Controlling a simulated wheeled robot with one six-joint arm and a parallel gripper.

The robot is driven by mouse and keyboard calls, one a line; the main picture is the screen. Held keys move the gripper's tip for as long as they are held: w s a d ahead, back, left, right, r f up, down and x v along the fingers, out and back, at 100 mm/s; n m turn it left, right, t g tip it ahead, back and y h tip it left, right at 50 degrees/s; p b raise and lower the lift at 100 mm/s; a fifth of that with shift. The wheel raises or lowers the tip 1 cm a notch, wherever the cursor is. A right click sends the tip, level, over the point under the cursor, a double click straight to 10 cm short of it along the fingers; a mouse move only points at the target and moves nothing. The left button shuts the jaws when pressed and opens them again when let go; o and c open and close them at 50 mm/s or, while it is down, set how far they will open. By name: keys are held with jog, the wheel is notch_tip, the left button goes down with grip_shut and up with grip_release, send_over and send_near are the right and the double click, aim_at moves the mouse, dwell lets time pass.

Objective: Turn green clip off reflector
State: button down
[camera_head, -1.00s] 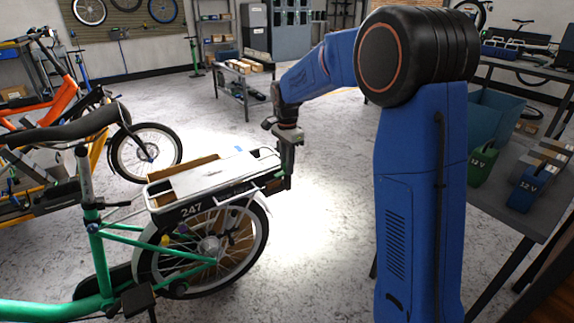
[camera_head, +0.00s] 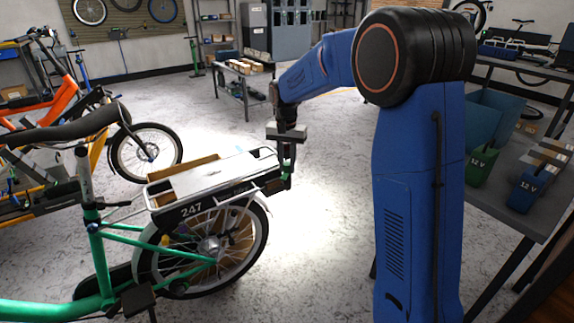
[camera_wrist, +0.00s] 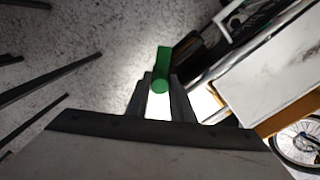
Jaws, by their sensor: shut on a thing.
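The green clip (camera_wrist: 162,68) shows in the wrist view as a rounded knob with a bar pointing up the picture. It sits between the fingertips of my gripper (camera_wrist: 160,95), which is shut on it. In the head view my gripper (camera_head: 287,158) is at the rear end of the bike's rack, pointing down. A small dark reflector block (camera_head: 274,186) is on the rack's rear end, just left of the fingers. In the wrist view the dark part right of the clip is partly hidden, so contact between clip and reflector cannot be told.
The green cargo bike (camera_head: 120,232) with its white-topped rack (camera_head: 215,176) stands left of my arm. An orange bike (camera_head: 45,90) stands behind it. A bench with 12 V batteries (camera_head: 480,165) is at the right.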

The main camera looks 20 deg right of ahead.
aim_at(285, 163)
jog(key=n, duration=0.5)
jog(key=shift+n, duration=2.4)
jog(key=c, duration=1.5)
grip_release()
jog(key=shift+c, duration=0.2)
jog(key=shift+r, duration=0.15)
notch_tip(285, 163, up, 17)
jog(key=shift+w+a, duration=0.2)
jog(key=shift+a, duration=0.15)
